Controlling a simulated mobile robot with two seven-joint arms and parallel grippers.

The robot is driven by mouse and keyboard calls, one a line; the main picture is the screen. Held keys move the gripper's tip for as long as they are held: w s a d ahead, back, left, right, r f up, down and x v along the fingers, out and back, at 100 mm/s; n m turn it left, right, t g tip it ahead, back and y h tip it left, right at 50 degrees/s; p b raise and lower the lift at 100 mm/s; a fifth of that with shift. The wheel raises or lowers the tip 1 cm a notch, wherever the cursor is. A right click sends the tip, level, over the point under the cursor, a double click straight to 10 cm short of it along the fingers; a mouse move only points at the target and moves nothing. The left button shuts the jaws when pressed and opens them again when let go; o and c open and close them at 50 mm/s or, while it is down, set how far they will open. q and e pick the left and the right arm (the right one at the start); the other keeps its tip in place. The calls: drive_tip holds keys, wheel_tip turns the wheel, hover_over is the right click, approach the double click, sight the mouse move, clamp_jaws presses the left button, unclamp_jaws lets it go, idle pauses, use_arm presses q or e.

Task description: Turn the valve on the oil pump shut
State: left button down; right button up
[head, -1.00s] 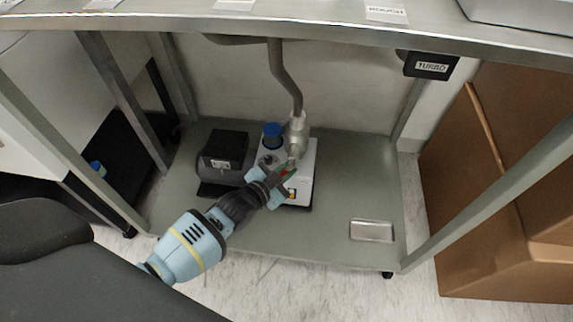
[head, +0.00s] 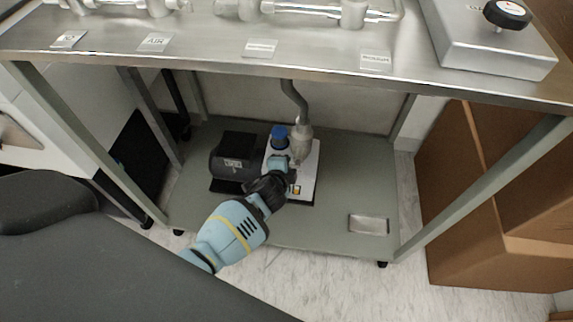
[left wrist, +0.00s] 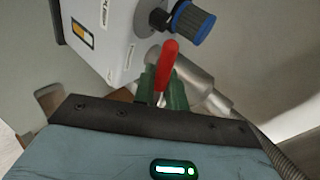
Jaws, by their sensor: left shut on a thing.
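The oil pump stands on the low shelf, with a white body (head: 309,180), a dark motor (head: 232,157) and a blue cap (head: 279,132). A grey metal fitting and pipe (head: 301,135) rise from it. In the left wrist view the red valve handle (left wrist: 167,66) stands between the green fingers of my left gripper (left wrist: 163,85), which is shut on it. The pump body (left wrist: 104,35) and blue cap (left wrist: 192,24) show above. In the head view my left gripper (head: 284,166) is at the fitting and hides the handle. My right gripper is not in view.
The steel bench top (head: 210,45) overhangs the shelf, with table legs on both sides. A metal box with a black knob (head: 507,14) sits on top. A small metal plate (head: 368,224) lies on the shelf. Brown boxes (head: 480,200) stand at the right. The shelf's right side is mostly clear.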

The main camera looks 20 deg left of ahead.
use_arm(q)
drive_tip(key=shift+r+m+y, duration=0.25)
drive_tip(key=shift+m+y, duration=0.35)
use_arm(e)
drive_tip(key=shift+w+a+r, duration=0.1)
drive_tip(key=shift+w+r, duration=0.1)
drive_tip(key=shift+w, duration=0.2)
use_arm(q)
drive_tip(key=shift+a, duration=0.1)
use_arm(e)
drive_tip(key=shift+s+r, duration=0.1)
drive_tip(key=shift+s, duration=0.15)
use_arm(q)
drive_tip(key=c, duration=1.5)
unclamp_jaws()
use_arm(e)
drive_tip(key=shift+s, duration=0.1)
